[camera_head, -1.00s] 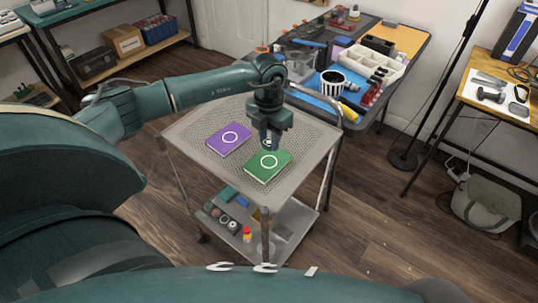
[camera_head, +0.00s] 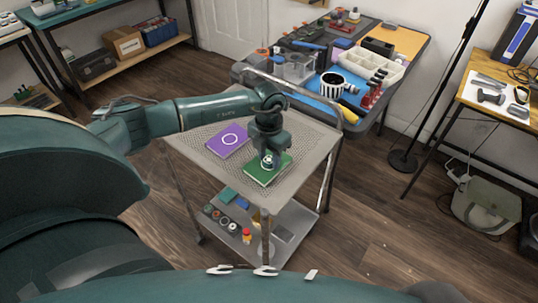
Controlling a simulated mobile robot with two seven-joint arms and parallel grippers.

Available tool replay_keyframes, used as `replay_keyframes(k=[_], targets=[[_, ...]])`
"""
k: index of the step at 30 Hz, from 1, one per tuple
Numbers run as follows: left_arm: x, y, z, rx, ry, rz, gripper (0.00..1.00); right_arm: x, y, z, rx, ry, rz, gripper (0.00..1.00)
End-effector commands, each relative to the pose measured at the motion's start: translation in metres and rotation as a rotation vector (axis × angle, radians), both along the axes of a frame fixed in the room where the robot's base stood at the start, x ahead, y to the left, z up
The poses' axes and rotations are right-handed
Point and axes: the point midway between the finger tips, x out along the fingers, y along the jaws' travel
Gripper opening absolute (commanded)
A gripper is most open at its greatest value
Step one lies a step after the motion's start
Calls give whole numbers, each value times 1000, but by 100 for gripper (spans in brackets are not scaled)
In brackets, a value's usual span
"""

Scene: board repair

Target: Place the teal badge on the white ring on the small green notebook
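The green notebook (camera_head: 257,177) lies on the cart top next to the purple notebook (camera_head: 223,145), which bears its own white ring. My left gripper (camera_head: 268,160) points down over the green notebook's middle. It is shut on the small round teal badge (camera_head: 267,163), which shows small and partly hidden between the fingertips. The badge is over the place of the green notebook's white ring, which is mostly covered from this view. I cannot tell whether the badge touches the cover. My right gripper is not in view.
The perforated grey cart top (camera_head: 305,150) is clear to the right of the notebooks. A raised handle rail (camera_head: 310,90) runs along its far side. The cart's lower shelf (camera_head: 290,225) holds small parts. A crowded workbench (camera_head: 400,85) stands behind.

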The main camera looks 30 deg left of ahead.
Motion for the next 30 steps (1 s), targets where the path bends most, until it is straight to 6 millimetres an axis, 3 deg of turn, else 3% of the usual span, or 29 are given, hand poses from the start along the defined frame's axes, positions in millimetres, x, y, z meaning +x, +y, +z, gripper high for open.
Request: replay_keyframes(k=[4,14,30], targets=[[0,0,0,0,0,0,49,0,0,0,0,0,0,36],[0,0,7,0,-1,0,49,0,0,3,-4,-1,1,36],[1,0,107,2,-3,0,49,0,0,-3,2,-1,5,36]])
